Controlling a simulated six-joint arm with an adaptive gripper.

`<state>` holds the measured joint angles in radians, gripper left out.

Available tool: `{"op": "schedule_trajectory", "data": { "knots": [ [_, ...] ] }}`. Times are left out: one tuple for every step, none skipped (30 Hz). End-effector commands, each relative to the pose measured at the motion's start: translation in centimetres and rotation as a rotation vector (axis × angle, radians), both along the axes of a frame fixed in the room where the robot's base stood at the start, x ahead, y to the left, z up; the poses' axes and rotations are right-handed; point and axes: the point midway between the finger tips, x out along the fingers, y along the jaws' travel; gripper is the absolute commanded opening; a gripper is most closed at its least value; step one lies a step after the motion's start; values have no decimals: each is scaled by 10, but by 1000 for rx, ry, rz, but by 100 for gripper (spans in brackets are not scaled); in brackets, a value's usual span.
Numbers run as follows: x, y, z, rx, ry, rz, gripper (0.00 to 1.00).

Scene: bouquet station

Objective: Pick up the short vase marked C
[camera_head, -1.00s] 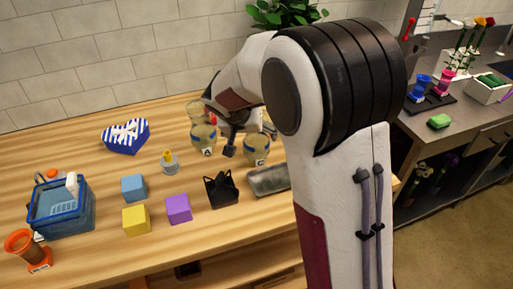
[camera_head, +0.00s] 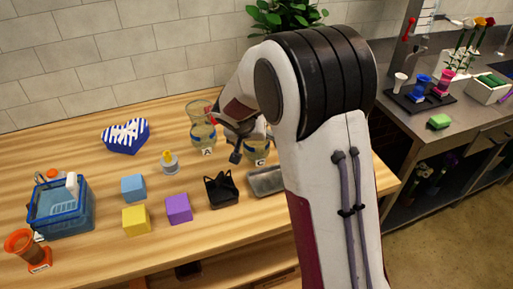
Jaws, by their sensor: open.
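The short vase marked C (camera_head: 256,156) is glass with a blue band and stands upright on the wooden table. My gripper (camera_head: 247,143) is open and low over this vase. One dark finger shows at the left of the vase, in front of part of it. The gripper hides the vase's upper part, and the other finger is hard to make out. I cannot tell whether the fingers touch the glass. A similar glass vase marked A (camera_head: 207,139) stands to the left, apart from the visible finger.
A black cat-eared holder (camera_head: 221,190) and a grey tray (camera_head: 266,181) lie in front. A small bottle with a yellow top (camera_head: 169,162), a striped heart box (camera_head: 125,136) and coloured blocks (camera_head: 178,208) are to the left. Bare table lies between them.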

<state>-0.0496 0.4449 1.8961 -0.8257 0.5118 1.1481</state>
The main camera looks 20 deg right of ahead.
Motion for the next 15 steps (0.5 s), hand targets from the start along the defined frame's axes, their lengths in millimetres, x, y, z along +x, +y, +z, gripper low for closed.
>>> {"op": "schedule_trajectory", "data": {
  "knots": [
    [0, 0, 0, 0, 0, 0, 76],
    [0, 0, 0, 0, -1, 0, 76],
    [1, 0, 0, 0, -1, 1, 76],
    [0, 0, 0, 0, -1, 1, 76],
    [0, 0, 0, 0, -1, 1, 76],
    [0, 0, 0, 0, -1, 1, 76],
    [0, 0, 0, 0, -1, 1, 76],
    [0, 0, 0, 0, -1, 0, 76],
    [0, 0, 0, 0, -1, 0, 76],
    [0, 0, 0, 0, -1, 0, 76],
    [0, 0, 0, 0, -1, 0, 76],
    [0, 0, 0, 0, -1, 0, 76],
    [0, 0, 0, 0, -1, 0, 76],
    [0, 0, 0, 0, -1, 0, 76],
    [0, 0, 0, 0, -1, 0, 73]
  ]
}}
